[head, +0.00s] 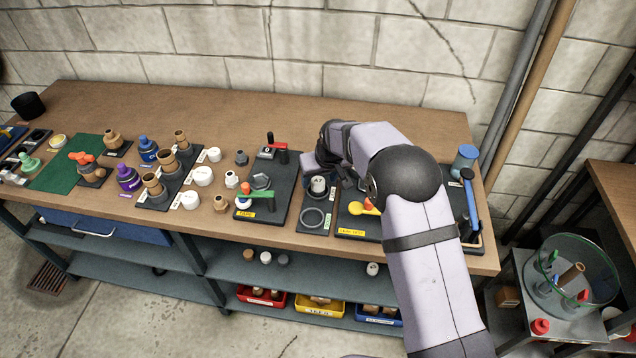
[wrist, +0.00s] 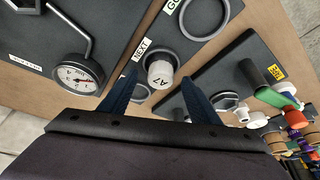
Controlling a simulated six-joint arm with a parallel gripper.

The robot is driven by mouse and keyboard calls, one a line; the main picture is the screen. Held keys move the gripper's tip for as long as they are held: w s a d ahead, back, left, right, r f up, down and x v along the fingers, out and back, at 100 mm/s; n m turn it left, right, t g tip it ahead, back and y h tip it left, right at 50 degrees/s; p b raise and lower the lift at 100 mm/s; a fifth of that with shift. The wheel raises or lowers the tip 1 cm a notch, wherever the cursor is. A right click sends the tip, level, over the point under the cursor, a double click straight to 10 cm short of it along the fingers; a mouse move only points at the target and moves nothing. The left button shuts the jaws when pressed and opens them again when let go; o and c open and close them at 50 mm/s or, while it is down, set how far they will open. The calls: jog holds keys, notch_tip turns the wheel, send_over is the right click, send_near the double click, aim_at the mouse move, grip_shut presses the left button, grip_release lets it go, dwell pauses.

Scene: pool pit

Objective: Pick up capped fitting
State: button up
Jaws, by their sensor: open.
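The capped fitting (wrist: 160,72) is a white-topped cylinder marked A7. It stands in a ring on a dark plate (wrist: 137,29) beside a label reading NEXT. In the head view the fitting (head: 318,184) shows as a pale top on the narrow dark plate (head: 316,229). My gripper (wrist: 159,76) is open, with one dark blue finger on each side of the fitting in the wrist view. I cannot tell whether the fingers touch it. In the head view my gripper (head: 333,177) is close by the fitting, partly hidden by my arm.
A pressure gauge (wrist: 78,74) on a dark board is at the left in the wrist view. A board with a red-handled valve (head: 278,146) and green lever (head: 258,194) stands left of the plate in the head view. A yellow-handled part (head: 362,207) is close to the right.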

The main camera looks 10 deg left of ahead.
jog(key=shift+p+x, duration=0.35)
jog(key=shift+x, duration=0.95)
jog(key=c, duration=1.2)
jog(key=shift+o, duration=0.2)
jog(key=shift+r, duration=0.1)
